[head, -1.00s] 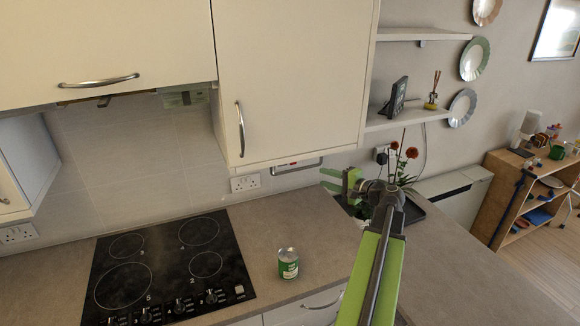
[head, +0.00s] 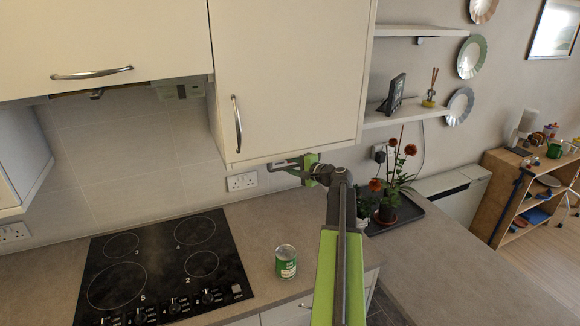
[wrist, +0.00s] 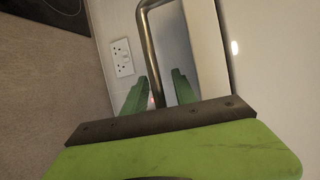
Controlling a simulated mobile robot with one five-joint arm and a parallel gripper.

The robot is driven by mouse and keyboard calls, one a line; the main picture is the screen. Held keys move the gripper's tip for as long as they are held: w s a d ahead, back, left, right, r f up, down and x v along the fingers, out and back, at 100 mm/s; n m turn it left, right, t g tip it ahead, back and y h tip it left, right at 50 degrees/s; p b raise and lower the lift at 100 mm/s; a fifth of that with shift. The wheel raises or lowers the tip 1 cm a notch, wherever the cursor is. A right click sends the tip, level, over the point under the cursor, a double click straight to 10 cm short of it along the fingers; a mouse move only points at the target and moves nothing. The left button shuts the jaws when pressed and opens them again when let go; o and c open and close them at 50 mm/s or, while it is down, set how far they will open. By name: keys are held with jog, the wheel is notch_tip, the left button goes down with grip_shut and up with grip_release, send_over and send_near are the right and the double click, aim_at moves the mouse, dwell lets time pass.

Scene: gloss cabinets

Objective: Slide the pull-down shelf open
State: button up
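The pull-down shelf (head: 283,162) shows as a narrow unit under the tall wall cabinet, partly hidden behind my gripper. Its metal bar handle (wrist: 153,55) stands out in the wrist view in front of a pale panel. My gripper (head: 305,168) is just below the cabinet's bottom edge, at the right end of the shelf. In the wrist view my gripper (wrist: 160,95) has its two green fingers apart, with the lower end of the bar between them. I cannot tell whether the fingers touch the bar.
The tall cabinet (head: 285,70) hangs directly above my gripper. A green can (head: 285,262) stands on the worktop beside the black hob (head: 160,270). Potted red flowers (head: 390,185) stand on a dark tray (head: 405,212) to the right. A wall socket (head: 241,182) is to the left.

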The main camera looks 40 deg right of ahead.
grip_shut()
jog(key=shift+s+d, duration=0.1)
dwell(1.3)
